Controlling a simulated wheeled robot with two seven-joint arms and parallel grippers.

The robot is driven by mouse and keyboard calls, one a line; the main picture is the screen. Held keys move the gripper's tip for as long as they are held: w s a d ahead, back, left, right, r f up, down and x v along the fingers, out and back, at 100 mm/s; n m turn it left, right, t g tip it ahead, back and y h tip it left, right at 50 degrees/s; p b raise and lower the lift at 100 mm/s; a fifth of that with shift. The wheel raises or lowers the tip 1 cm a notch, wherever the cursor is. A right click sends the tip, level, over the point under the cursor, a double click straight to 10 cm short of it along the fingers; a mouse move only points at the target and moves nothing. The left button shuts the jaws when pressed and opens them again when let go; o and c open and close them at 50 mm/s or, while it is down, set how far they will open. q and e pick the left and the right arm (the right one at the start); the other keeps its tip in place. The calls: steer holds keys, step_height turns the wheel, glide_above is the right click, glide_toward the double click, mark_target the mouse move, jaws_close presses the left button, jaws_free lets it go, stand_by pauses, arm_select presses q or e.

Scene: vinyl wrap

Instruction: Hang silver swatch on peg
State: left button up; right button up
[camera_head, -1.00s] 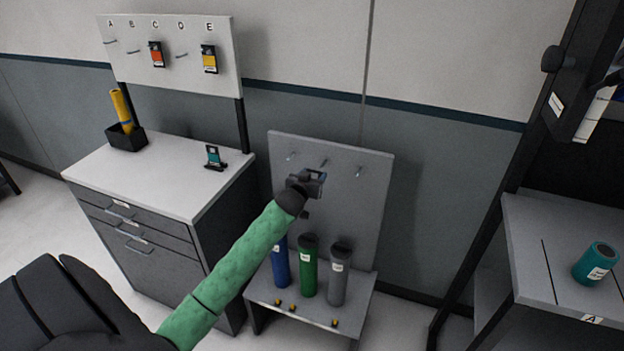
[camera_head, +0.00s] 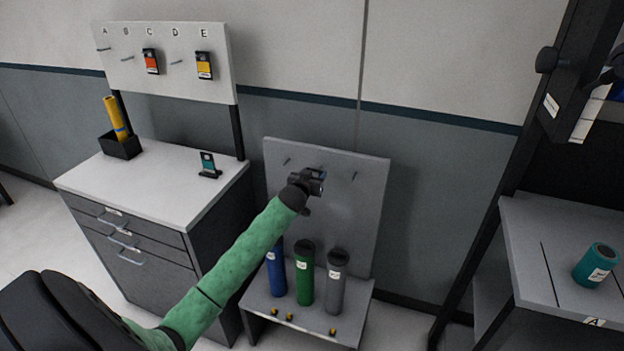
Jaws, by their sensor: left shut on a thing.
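My left gripper (camera_head: 316,182) is in front of the grey pegboard (camera_head: 345,215), near its middle peg. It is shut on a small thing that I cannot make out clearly. No silver swatch can be told apart in this view. On the white peg panel (camera_head: 190,88), an orange swatch (camera_head: 151,62) hangs under C and a yellow swatch (camera_head: 204,66) under E. The pegs under A, B and D are bare. A teal swatch (camera_head: 208,162) stands in a small black holder on the cabinet. My right gripper is not in view.
Blue (camera_head: 276,270), green (camera_head: 304,275) and grey (camera_head: 336,283) rolls stand on the low shelf below the pegboard. The cabinet top (camera_head: 150,185) is mostly clear, with a yellow roll (camera_head: 115,118) in a black box.

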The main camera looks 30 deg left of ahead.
arm_select(q)
steer(key=shift+b+x, duration=0.4)
steer(key=shift+x, duration=0.45)
steer(key=shift+w+a+f, duration=0.1)
steer(key=shift+w+f, duration=0.1)
steer(key=shift+w, duration=0.4)
steer(key=shift+w+f, duration=0.1)
steer(key=shift+w, duration=0.05)
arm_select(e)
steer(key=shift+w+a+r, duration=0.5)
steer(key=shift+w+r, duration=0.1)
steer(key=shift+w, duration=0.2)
arm_select(q)
steer(key=o, duration=1)
steer(key=shift+o, duration=0.2)
